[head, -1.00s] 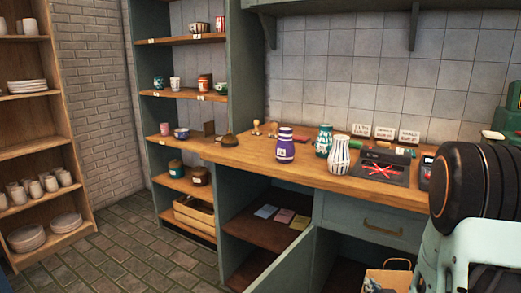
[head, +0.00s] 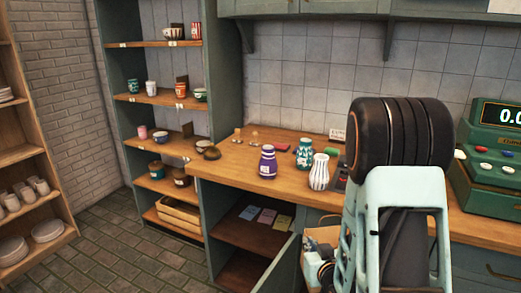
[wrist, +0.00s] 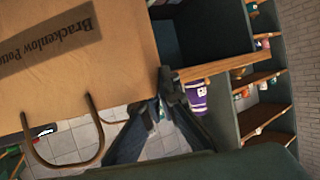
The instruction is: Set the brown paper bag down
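The brown paper bag (wrist: 75,45) fills the upper left of the wrist view, with dark printed lettering and a brown loop handle. My gripper (wrist: 171,88) has its fingers drawn together at the bag's edge and looks shut on it; the exact pinch is partly hidden. In the head view the bag (head: 318,236) hangs in front of the counter, beside the open cabinet door, largely hidden by my arm. The bag's underside is out of sight.
The wooden counter (head: 225,165) holds a purple jar (head: 268,162), a green-patterned vase (head: 304,153) and a striped vase (head: 319,172). A green register (head: 500,155) stands at the right. An open cabinet door (head: 277,268) juts out below. Floor at left is clear.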

